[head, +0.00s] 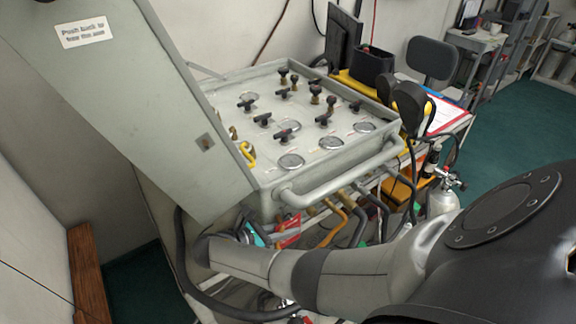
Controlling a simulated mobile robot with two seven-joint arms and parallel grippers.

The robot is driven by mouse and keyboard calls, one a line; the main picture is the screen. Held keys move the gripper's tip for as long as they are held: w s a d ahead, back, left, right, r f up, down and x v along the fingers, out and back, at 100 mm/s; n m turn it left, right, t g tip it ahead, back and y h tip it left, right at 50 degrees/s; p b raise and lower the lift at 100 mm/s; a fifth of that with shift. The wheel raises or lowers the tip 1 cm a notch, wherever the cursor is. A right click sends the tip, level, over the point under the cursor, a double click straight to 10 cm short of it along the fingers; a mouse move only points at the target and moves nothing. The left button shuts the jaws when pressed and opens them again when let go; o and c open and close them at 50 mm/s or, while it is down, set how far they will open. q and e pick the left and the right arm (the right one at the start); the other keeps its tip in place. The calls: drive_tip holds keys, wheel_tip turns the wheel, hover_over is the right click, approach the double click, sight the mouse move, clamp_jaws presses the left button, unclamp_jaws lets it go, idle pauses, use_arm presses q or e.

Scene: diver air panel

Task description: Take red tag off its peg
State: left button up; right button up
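A red piece (290,229), which looks like the red tag, shows below the front edge of the diver air panel (340,158), among hoses. It is small and partly covered, and its peg cannot be made out. My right arm comes in from the right and reaches left across the front, below the panel. My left gripper is not in view.
The panel's raised grey lid (120,90) stands at the left. A thick front handrail (335,178) and several hanging hoses (340,222) crowd the space around the red piece. A gas cylinder (442,200) stands to the right. A wooden plank (86,272) is at the lower left.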

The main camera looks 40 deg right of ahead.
clamp_jaws()
drive_tip(key=shift+r, duration=0.2)
idle(0.3)
drive_tip(key=shift+r+p, duration=0.25)
drive_tip(key=shift+p, duration=0.05)
drive_tip(key=s+a+p, duration=0.2)
drive_tip(key=s+p, duration=0.3)
drive_tip(key=s, duration=1.3)
drive_tip(key=shift+w+a+f, duration=0.1)
drive_tip(key=shift+f, duration=0.05)
